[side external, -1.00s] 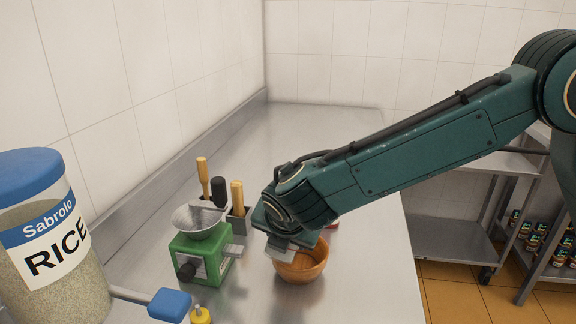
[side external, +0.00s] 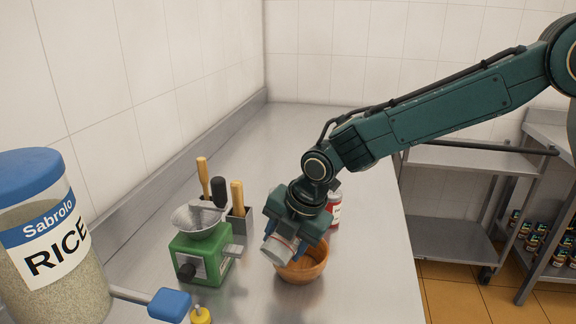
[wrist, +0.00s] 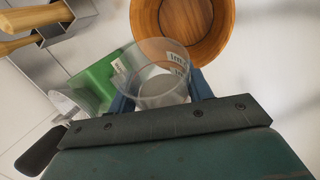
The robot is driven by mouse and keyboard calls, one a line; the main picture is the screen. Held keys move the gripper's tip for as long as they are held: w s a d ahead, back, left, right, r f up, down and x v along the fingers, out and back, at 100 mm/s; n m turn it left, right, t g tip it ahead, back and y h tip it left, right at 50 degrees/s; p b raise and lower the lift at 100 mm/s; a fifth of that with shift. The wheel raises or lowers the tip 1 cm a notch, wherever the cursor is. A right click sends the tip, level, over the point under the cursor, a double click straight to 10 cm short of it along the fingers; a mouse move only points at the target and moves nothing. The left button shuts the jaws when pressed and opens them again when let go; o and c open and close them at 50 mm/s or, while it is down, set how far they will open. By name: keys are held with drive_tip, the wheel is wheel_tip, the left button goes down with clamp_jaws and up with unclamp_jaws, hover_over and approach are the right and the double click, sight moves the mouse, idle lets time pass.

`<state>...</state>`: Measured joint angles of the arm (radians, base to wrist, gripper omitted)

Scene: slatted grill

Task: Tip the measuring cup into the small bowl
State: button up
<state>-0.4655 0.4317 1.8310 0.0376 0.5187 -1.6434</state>
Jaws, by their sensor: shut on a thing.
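A clear measuring cup with printed markings (wrist: 163,84) is held between the blue fingers of my gripper (wrist: 160,97). In the side view my gripper (side external: 288,240) is tilted downward, with the cup (side external: 279,249) at its tip. The small wooden bowl (side external: 304,266) stands on the steel counter just below and to the right of the cup, partly behind it. In the wrist view the bowl (wrist: 183,50) is beyond the cup, and its visible inside looks bare. Whether the cup holds anything is not clear.
A red-and-white container (side external: 335,210) is behind the gripper. A large rice jar (side external: 45,240) fills the left front. The counter's right front is clear.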

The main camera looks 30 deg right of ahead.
drive_tip(key=shift+d+f+g+y, duration=0.15)
drive_tip(key=shift+f+g+y, duration=0.25)
drive_tip(key=shift+y, duration=0.5)
drive_tip(key=shift+w+d+r+m+g+y, duration=0.15)
drive_tip(key=shift+m+g+y, duration=0.15)
drive_tip(key=shift+y, duration=0.6)
drive_tip(key=shift+w+d+r+m+g+y, duration=0.15)
drive_tip(key=shift+r+g+y, duration=0.1)
drive_tip(key=shift+y, duration=0.45)
drive_tip(key=shift+s+d+r+m+g+y, duration=0.15)
drive_tip(key=shift+r+y, duration=0.1)
drive_tip(key=shift+y, duration=0.45)
drive_tip(key=shift+w+d+r+m+g+y, duration=0.2)
drive_tip(key=shift+d+r+g+y, duration=0.1)
drive_tip(key=shift+y, duration=0.55)
drive_tip(key=shift+w+d+r+m+g+y, duration=0.15)
drive_tip(key=shift+r+m+g+y, duration=0.1)
drive_tip(key=shift+y, duration=0.6)
drive_tip(key=shift+s, duration=0.1)
drive_tip(key=shift+a, duration=0.1)
drive_tip(key=shift+s+a+f+n+t+h, duration=0.15)
drive_tip(key=shift+a+n+t+h, duration=0.1)
drive_tip(key=shift+h, duration=0.45)
drive_tip(key=shift+s+a+f+n+t+h, duration=0.15)
drive_tip(key=shift+f+t+h, duration=0.1)
drive_tip(key=shift+h, duration=0.45)
drive_tip(key=shift+a+f+n+t+h, duration=0.15)
drive_tip(key=shift+f+h, duration=0.05)
drive_tip(key=shift+h, duration=0.5)
